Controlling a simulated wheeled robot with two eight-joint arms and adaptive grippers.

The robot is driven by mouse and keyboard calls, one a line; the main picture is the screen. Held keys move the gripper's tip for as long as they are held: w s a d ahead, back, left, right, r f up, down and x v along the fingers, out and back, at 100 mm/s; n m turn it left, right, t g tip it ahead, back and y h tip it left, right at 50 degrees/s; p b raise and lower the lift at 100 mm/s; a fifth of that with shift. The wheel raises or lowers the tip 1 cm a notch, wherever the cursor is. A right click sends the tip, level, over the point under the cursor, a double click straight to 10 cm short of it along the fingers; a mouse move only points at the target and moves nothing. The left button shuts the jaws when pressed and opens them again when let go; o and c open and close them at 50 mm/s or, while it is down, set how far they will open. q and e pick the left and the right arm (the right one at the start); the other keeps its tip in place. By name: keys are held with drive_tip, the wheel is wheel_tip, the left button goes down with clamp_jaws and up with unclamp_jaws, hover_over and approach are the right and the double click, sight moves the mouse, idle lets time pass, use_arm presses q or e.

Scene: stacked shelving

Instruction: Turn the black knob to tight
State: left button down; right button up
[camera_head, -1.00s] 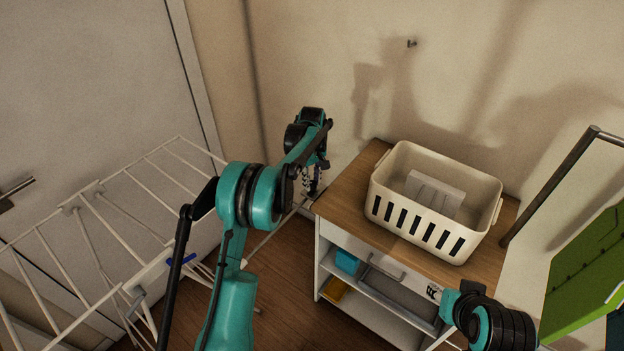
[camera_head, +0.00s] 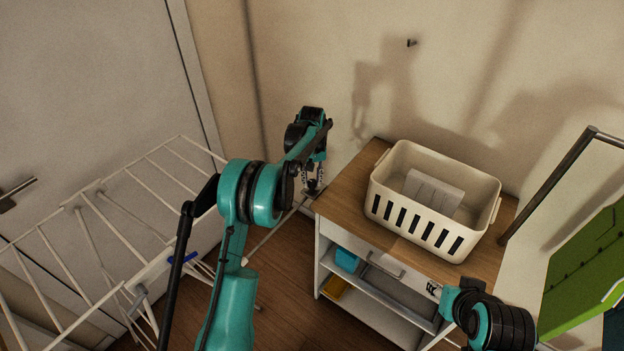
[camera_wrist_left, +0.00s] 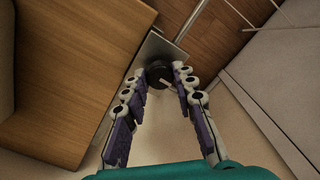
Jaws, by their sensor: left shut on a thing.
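The black knob (camera_wrist_left: 158,74) sits at the end of a metal bracket in the left wrist view, with a short pale mark on its face. My left gripper (camera_head: 313,185) is at the left edge of the wooden-topped cart in the head view. In the left wrist view my left gripper (camera_wrist_left: 157,80) has its purple-padded fingers on both sides of the knob, shut on it.
A cream basket (camera_head: 431,242) with a pale block (camera_head: 434,193) inside stands on the wooden cart top (camera_head: 345,199). A white drying rack (camera_head: 121,188) stands at left. A green object (camera_head: 590,265) is at right. The wall is close behind the cart.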

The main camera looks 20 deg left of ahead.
sight(312, 182)
idle(0.3)
use_arm(q)
drive_tip(key=c, duration=1.2)
unclamp_jaws()
wheel_tip(312, 182, up, 12)
